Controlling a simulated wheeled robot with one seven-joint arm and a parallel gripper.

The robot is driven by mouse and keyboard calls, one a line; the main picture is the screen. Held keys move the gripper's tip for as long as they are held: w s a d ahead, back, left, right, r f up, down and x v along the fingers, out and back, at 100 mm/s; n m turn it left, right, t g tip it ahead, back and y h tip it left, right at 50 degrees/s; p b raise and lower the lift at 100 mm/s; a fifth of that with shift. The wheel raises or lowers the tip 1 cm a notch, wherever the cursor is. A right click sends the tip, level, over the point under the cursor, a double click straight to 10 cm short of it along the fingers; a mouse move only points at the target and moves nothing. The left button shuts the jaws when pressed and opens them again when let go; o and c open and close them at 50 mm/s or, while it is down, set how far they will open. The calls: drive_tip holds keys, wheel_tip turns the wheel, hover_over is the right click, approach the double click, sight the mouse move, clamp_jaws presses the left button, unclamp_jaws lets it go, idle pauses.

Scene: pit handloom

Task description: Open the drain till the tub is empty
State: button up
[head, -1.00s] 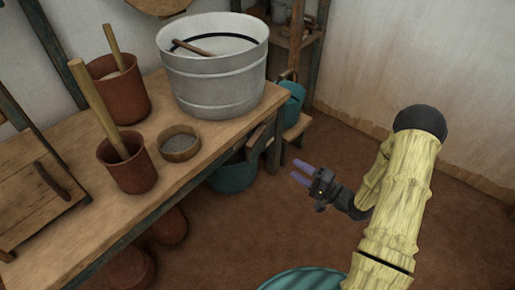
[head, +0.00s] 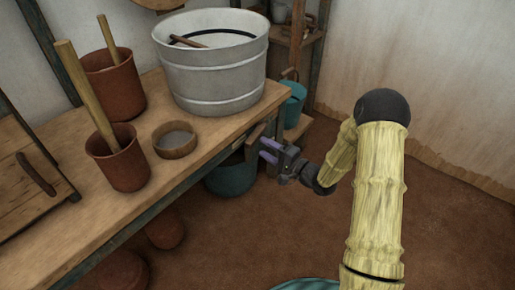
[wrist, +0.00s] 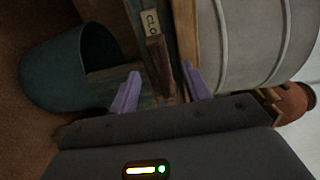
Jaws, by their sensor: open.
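The grey metal tub (head: 212,75) stands on the wooden bench, with a stick across its top. Its side also shows in the wrist view (wrist: 245,50). I cannot tell how full it is. Below the bench edge, a dark teal bucket (head: 230,180) stands on the floor; it shows in the wrist view (wrist: 65,78). A wooden lever-like piece (wrist: 159,62) is on the bench front, beside a label (wrist: 150,22) reading "CLO", the rest cut off. My gripper (head: 267,150) is open at the bench front, its fingers either side of that piece in the wrist view; contact is unclear.
The bench (head: 75,222) also holds two brown pots (head: 122,165) with wooden sticks, a small bowl (head: 175,142) and a wooden board (head: 30,195). A blue-teal can (head: 292,105) stands behind the bench's right end. The floor at right is clear.

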sight(256, 135)
drive_tip(key=b+x, duration=0.1)
drive_tip(key=x, duration=0.3)
drive_tip(key=shift+w+a, duration=0.1)
drive_tip(key=shift+a, duration=0.05)
clamp_jaws()
